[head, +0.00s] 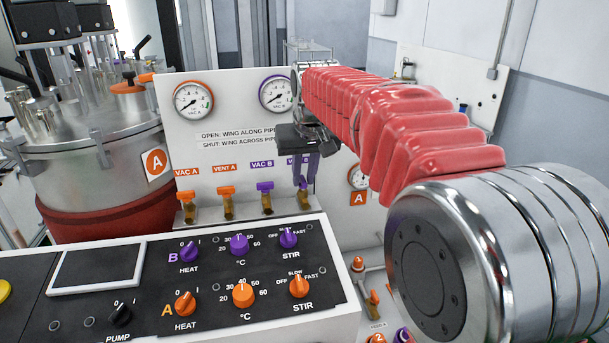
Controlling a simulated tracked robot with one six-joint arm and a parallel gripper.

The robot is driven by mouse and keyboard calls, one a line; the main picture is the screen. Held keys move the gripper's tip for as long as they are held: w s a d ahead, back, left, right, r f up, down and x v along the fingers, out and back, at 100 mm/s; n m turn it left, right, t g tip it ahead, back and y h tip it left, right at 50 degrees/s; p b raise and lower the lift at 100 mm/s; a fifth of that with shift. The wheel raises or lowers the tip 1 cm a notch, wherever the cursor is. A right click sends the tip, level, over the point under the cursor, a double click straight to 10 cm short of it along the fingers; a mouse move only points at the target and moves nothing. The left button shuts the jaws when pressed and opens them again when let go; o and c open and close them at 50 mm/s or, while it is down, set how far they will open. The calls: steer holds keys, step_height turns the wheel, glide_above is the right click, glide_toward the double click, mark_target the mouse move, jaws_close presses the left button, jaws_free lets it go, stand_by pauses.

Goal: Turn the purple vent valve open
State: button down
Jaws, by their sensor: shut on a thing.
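The white panel (222,152) carries a row of valves under the labels VAC A, VENT A, VAC B and a fourth, purple label that is mostly hidden. The purple vent valve (303,197) is the rightmost of the row; its brass body shows below my gripper, and its wing is largely covered. My gripper (306,177) points down at it and is shut on the valve's wing. I cannot tell the wing's exact angle. Panel text reads open with the wing along the pipe, shut with it across.
The purple VAC B valve (266,198) stands close to the left of my gripper, with the orange VENT A (227,200) and VAC A (187,204) valves beyond. Two gauges sit above. A black knob console (215,281) lies in front. A steel vessel (95,150) stands at left.

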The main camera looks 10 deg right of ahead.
steer(key=c, duration=1.7)
jaws_free()
steer(key=shift+r, duration=0.1)
steer(key=v, duration=1.3)
steer(key=shift+s+r, duration=0.2)
steer(key=shift+s, duration=0.1)
